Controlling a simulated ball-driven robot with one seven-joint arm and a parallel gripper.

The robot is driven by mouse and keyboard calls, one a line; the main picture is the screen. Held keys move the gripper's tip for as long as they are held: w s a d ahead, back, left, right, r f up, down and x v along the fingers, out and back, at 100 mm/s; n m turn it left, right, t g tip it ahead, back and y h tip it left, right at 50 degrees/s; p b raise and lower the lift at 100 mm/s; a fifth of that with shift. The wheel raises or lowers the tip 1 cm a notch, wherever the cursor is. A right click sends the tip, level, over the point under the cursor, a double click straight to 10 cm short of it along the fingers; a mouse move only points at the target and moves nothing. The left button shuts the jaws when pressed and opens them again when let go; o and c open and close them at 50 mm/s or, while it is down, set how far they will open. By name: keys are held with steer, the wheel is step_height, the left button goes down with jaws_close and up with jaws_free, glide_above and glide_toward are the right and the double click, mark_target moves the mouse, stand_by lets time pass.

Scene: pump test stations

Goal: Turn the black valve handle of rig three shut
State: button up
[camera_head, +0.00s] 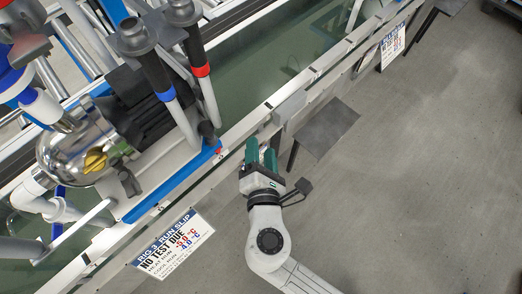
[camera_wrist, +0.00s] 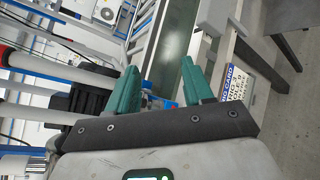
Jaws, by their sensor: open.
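Rig three shows at the left of the head view, with its run slip (camera_head: 173,245) reading "RIG 3 RUN SLIP, NO TEST DUE". A small black knob-like part (camera_head: 208,131) stands by the blue strip, below the pipes. A darker grey-black part (camera_head: 129,182) sits near the polished round body (camera_head: 72,155). I cannot tell which of these is the valve handle. My gripper (camera_head: 262,147) has teal fingers, open and empty, to the right of the rig and apart from both parts. In the wrist view, its fingers (camera_wrist: 160,68) are spread, with no handle clearly seen between them.
Two upright pipes with black sleeves carry a blue band (camera_head: 168,94) and a red band (camera_head: 202,71). A small grey side table (camera_head: 327,131) stands right of my gripper. Another card (camera_head: 392,45) hangs farther along the bench. Grey floor (camera_head: 430,180) is clear at right.

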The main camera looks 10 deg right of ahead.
steer(key=shift+a, duration=0.1)
stand_by(0.3)
steer(key=m+t+y+b, duration=0.2)
steer(key=m+y+b, duration=0.7)
steer(key=m+b, duration=1)
glide_toward(132, 196)
steer(key=m+p, duration=0.1)
steer(key=p, duration=0.1)
steer(key=x, duration=1.1)
steer(key=shift+s, duration=0.1)
jaws_close()
